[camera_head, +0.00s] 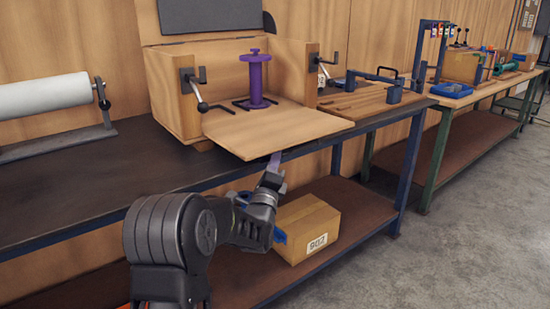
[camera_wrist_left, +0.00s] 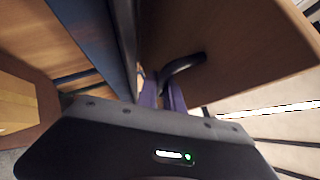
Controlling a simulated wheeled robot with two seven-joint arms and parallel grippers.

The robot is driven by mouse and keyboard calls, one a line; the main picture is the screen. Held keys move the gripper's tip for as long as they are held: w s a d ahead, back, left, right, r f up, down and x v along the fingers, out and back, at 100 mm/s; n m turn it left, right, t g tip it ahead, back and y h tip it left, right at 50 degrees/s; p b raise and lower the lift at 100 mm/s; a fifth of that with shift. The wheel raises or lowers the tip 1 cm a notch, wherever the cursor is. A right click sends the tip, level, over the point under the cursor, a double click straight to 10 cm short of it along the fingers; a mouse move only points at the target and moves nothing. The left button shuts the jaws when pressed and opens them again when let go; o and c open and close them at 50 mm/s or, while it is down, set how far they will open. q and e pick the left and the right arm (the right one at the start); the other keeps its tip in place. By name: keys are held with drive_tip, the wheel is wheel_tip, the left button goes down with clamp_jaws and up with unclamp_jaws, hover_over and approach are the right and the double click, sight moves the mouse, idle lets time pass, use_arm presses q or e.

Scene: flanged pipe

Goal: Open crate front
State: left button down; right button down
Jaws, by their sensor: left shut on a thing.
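The wooden crate (camera_head: 172,98) stands on the dark bench with its front panel (camera_head: 270,131) folded down, lying about flat and reaching past the bench edge. A purple flanged spool-like pipe (camera_head: 256,80) stands upright inside the crate. My left gripper (camera_head: 274,162) is at the outer edge of the front panel, below it. In the left wrist view its purple fingers (camera_wrist_left: 163,92) are shut on a dark curved handle (camera_wrist_left: 184,65) on the panel's face (camera_wrist_left: 215,45). The handle is hidden in the head view. My right gripper is not in view.
Black lever latches (camera_head: 197,88) and (camera_head: 323,68) sit on both crate side walls. A cardboard box (camera_head: 308,228) lies on the lower shelf below my left arm. A white roll (camera_head: 45,95) is on the left, and a wooden fixture (camera_head: 370,98) stands to the right.

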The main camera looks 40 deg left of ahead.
sight(275, 140)
use_arm(q)
wheel_tip(275, 140, up, 6)
drive_tip(key=n+g+p, duration=0.2)
drive_tip(key=p, duration=0.4)
drive_tip(key=shift+d+f+n, duration=0.1)
drive_tip(key=shift+f+n, duration=0.05)
drive_tip(key=shift+n, duration=0.25)
drive_tip(key=shift+p, duration=0.4)
drive_tip(key=shift+f+g, duration=0.1)
drive_tip(key=shift+g, duration=0.2)
drive_tip(key=c, duration=1.8)
unclamp_jaws()
drive_tip(key=shift+o, duration=0.2)
drive_tip(key=shift+s+f, duration=0.1)
drive_tip(key=v, duration=0.7)
drive_tip(key=shift+s+d, duration=0.2)
drive_tip(key=shift+s, duration=0.05)
